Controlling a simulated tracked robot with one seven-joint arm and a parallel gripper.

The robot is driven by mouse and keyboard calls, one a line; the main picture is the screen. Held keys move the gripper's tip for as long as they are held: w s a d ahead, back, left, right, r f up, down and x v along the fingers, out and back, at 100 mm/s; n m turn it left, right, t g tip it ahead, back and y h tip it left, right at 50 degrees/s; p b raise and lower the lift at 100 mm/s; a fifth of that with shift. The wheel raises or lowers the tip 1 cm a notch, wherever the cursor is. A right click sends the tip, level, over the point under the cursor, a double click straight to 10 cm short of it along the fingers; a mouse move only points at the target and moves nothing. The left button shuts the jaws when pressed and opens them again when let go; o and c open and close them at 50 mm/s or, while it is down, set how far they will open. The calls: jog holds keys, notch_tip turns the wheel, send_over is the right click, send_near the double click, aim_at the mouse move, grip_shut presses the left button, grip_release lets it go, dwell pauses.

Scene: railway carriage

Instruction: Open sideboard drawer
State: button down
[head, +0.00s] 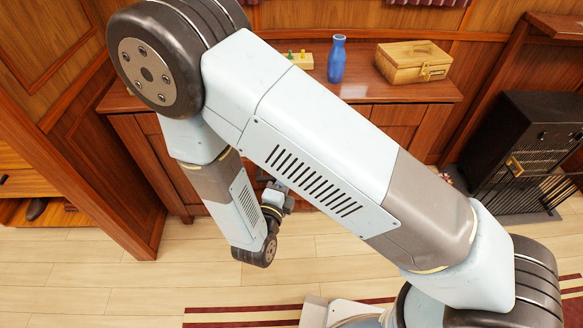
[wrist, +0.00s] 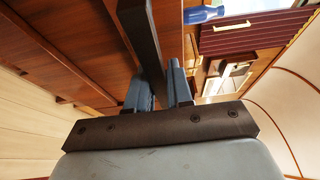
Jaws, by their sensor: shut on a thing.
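The wooden sideboard (head: 222,97) stands against the wall behind my arm in the head view, and my arm hides much of its front. Its reddish-brown wood also shows in the wrist view (wrist: 85,45). My gripper (wrist: 160,80) has two blue-grey fingers in the wrist view, one on each side of a long dark bar handle (wrist: 139,35). The gripper is shut on this handle. I cannot tell how far the drawer stands out.
A blue vase (head: 337,60), a wooden box (head: 413,63) and a small board with pegs (head: 299,60) stand on the sideboard top. A black stove (head: 522,140) is at the right. A wooden partition (head: 75,120) is at the left. Pale floor (head: 120,275) is clear in front.

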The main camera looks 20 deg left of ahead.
jog(key=shift+s+d+f, duration=0.1)
jog(key=shift+s+f, duration=0.1)
jog(key=shift+s, duration=0.05)
jog(key=c, duration=1.1)
grip_release()
jog(key=shift+w+r, duration=0.1)
jog(key=s+a, duration=0.1)
jog(key=s, duration=1.2)
jog(key=shift+s+a, duration=0.15)
jog(key=shift+s, duration=0.25)
